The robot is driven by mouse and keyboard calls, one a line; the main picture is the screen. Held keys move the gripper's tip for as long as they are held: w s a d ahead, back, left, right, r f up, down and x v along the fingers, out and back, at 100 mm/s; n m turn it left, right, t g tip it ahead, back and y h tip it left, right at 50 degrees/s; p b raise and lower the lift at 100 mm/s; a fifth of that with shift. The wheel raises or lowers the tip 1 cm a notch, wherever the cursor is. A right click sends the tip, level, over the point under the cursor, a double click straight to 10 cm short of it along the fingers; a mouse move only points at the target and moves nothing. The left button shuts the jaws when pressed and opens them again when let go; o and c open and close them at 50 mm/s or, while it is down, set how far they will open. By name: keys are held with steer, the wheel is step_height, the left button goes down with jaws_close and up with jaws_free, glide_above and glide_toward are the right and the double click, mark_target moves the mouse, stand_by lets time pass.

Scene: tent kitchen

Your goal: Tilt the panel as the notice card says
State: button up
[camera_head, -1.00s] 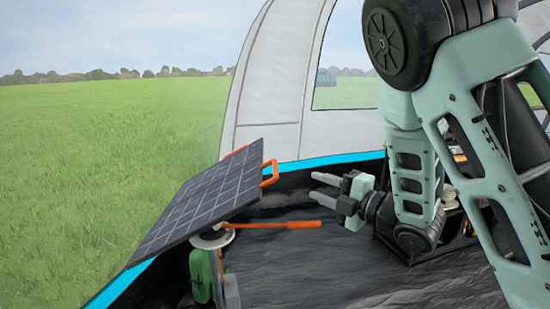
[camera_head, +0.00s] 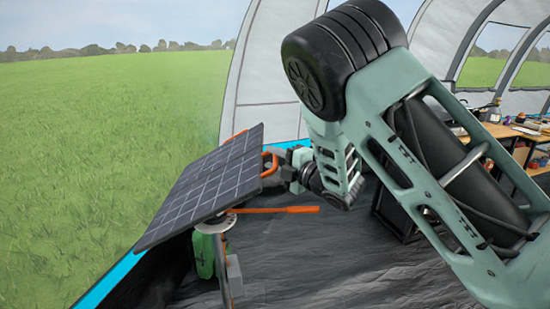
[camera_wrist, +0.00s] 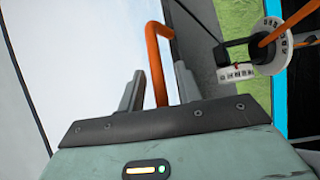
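The dark gridded solar panel (camera_head: 205,190) stands tilted at the left, on a mount with a white round dial (camera_head: 216,224). An orange handle (camera_head: 269,163) is on its right edge. An orange lever (camera_head: 275,210) sticks out to the right below the panel. My gripper (camera_head: 282,172) is at the handle, its fingertips mostly hidden in the head view. In the wrist view my gripper (camera_wrist: 158,88) is open, with the orange handle (camera_wrist: 157,65) between its fingers and gaps on both sides. The marked dial (camera_wrist: 271,46) shows at the upper right. I cannot make out a readable notice card.
A green part (camera_head: 204,256) is under the panel. The dark groundsheet (camera_head: 320,265) is clear in front. A table (camera_head: 510,131) with small things stands at the right. The tent's pale wall rises behind, and grass (camera_head: 90,150) lies outside at left.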

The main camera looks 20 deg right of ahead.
jaws_close()
step_height(320, 180, down, 6)
steer(key=d+m+t+b, duration=0.1)
steer(key=d+m+b, duration=0.1)
steer(key=b, duration=0.9)
steer(key=shift+s+d+t+y, duration=0.3)
steer(key=shift+s+d+t, duration=0.1)
steer(key=shift+r, duration=0.15)
jaws_free()
steer(key=shift+s+d, duration=0.1)
